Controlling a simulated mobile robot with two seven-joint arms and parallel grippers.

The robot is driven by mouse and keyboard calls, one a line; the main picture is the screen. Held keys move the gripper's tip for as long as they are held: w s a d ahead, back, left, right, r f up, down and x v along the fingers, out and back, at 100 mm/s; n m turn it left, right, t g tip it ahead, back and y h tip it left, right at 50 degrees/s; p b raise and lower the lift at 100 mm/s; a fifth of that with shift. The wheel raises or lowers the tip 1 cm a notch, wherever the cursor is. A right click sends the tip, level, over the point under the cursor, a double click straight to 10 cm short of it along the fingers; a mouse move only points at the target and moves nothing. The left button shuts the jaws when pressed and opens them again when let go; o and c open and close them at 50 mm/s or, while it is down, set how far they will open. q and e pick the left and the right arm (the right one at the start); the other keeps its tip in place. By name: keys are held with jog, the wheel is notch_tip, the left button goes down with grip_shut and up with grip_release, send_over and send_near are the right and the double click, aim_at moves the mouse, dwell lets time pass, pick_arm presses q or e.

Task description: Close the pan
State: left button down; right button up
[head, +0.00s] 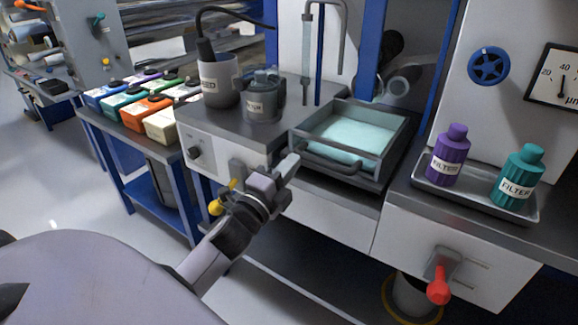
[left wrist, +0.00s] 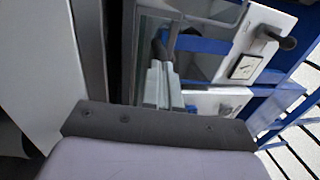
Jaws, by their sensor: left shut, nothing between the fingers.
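The pan (head: 393,160) is a dark grey rectangular tray holding pale teal liquid (head: 350,132), pulled out over the front of the bench in the head view. Its bar handle (head: 330,160) runs along the front. My left gripper (head: 291,163) is shut and empty at the left end of that handle, close to the pan's front left corner. I cannot tell whether it touches. In the left wrist view, pale grey finger parts (left wrist: 161,86) show, but the contact is unclear. My right gripper is not in view.
A grey mug-like pot (head: 222,82) and a lidded jar (head: 263,100) stand left of the pan. A purple bottle (head: 449,155) and a teal bottle (head: 517,178) stand on a metal tray (head: 430,180) at right. A red-handled valve (head: 438,285) sticks out below.

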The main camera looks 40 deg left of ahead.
aim_at(309, 146)
pick_arm(q)
jog(key=shift+f+x, duration=0.2)
jog(key=shift+x, duration=0.85)
jog(key=shift+f+x, duration=0.2)
jog(key=shift+x, duration=0.85)
jog(key=shift+w, duration=0.1)
